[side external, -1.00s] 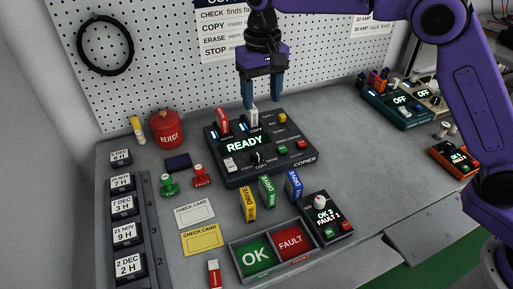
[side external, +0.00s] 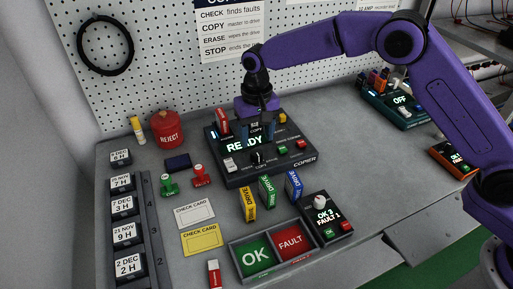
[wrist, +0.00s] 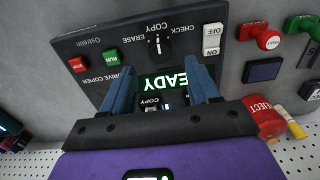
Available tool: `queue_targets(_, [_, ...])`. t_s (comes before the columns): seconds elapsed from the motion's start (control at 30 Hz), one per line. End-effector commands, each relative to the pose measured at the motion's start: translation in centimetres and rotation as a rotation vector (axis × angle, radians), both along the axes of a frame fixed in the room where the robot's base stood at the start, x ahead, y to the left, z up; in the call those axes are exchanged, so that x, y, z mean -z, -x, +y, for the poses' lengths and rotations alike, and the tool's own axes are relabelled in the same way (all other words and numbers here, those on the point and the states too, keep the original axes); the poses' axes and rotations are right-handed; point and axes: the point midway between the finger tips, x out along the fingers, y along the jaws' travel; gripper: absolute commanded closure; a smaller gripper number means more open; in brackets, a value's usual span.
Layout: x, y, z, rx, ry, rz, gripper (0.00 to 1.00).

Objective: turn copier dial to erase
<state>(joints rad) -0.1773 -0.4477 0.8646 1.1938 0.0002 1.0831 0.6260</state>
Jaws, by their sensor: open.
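The dark copier (side external: 232,178) sits on the grey bench below the pegboard. Its display reads READY. The black copier dial (side external: 258,158) is on its front part; in the wrist view the dial (wrist: 157,45) shows upside down among CHECK, COPY and ERASE, its white mark seemingly toward COPY. My gripper (side external: 257,136) is low over the copier, behind the dial. In the wrist view my gripper (wrist: 161,78) has its blue fingers apart, either side of the display, with the dial beyond the tips and nothing between them there. The fingers partly hide the display and rear slot.
A red drive (side external: 222,121) stands in the copier's left rear slot. A white ON/OFF switch (side external: 230,164), green RUN button (side external: 282,150) and red button (side external: 300,144) flank the dial. Yellow, green and blue drives (side external: 293,186) stand in front. A red REJECT bin (side external: 167,130) is at left.

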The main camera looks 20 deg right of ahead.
Motion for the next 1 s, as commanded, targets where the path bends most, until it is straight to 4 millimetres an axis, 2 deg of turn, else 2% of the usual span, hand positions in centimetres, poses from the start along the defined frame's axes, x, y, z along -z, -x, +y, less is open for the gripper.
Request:
queue_targets(0.1, [2.1,0.1,0.0,-0.001,0.002,0.003,0.4])
queue_targets(0.3, [4.4,0.0,0.0,0.0,0.001,0.002,0.4])
queue_targets(0.5, [5.2,0.0,0.1,-0.001,0.0,0.0,0.4])
queue_targets(0.73, [5.2,0.0,0.1,-0.001,0.0,0.0,0.4])
queue_targets(0.9, [5.2,0.0,0.1,-0.001,0.0,0.0,0.95])
queue_targets(1.0, [5.2,0.0,0.1,-0.001,0.0,0.0,0.96])
